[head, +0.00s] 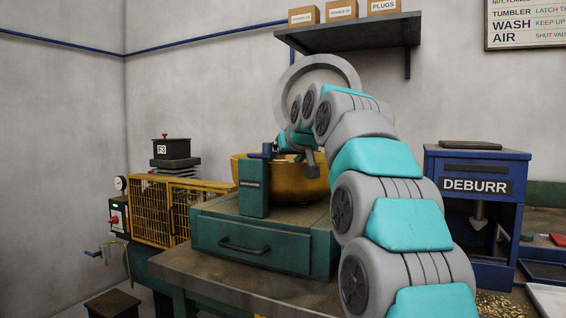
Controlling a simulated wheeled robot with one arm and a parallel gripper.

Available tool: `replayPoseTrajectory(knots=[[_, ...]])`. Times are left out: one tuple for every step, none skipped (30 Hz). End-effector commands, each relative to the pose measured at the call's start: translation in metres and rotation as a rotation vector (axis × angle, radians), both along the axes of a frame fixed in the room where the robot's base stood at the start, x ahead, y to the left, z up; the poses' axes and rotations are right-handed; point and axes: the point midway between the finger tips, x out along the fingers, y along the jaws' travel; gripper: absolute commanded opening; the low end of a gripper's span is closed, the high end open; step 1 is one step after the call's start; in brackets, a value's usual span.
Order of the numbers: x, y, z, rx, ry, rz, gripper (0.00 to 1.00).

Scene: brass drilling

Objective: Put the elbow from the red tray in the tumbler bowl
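The tumbler bowl (248,172) is a yellow-orange bowl on a green machine with a drawer, left of centre. My arm reaches up and over to it from the lower right. My gripper (312,170) is small and partly hidden by the arm at the bowl's right side, over or just in front of it. I cannot tell whether its fingers are open or shut, or whether it holds anything. No elbow can be made out. A small red thing (557,239) shows at the right edge; I cannot tell whether it is the red tray.
A grey ring (350,70) stands behind the bowl. A blue DEBURR machine (475,205) stands right, with dark blue trays (545,270) and brass chips (495,303) near it. A yellow cage (150,212) stands left. A shelf (350,34) with boxes hangs above.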

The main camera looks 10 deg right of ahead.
Motion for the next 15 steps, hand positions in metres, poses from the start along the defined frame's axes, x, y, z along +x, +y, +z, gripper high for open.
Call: replayPoseTrajectory(knots=[[0.0001, 0.0, -0.0002, 0.0, 0.0, 0.0, 0.91], [0.0001, 0.0, -0.0002, 0.0, 0.001, 0.0, 0.95], [0.0001, 0.0, -0.0002, 0.0, 0.001, 0.0, 0.99], [0.0001, 0.0, -0.0003, 0.0, 0.001, 0.0, 1.0], [0.0002, 0.0, -0.0005, 0.0, 0.001, 0.0, 1.0], [0.0002, 0.0, -0.0005, 0.0, 0.001, 0.0, 1.0], [0.0002, 0.0, -0.0005, 0.0, 0.001, 0.0, 1.0], [0.0002, 0.0, -0.0005, 0.0, 0.001, 0.0, 1.0], [0.0001, 0.0, -0.0004, 0.0, 0.001, 0.0, 1.0], [0.0002, 0.0, -0.0003, 0.0, 0.001, 0.0, 1.0], [0.0002, 0.0, 0.0002, 0.0, 0.001, 0.0, 1.0], [0.0003, 0.0, 0.0011, 0.0, 0.001, 0.0, 1.0], [0.0003, 0.0001, 0.0025, 0.0, 0.001, 0.0, 1.0], [-0.0003, 0.0, 0.0032, 0.0, 0.001, 0.0, 1.0], [-0.0027, -0.0004, 0.0037, 0.0, 0.001, 0.0, 1.0]])
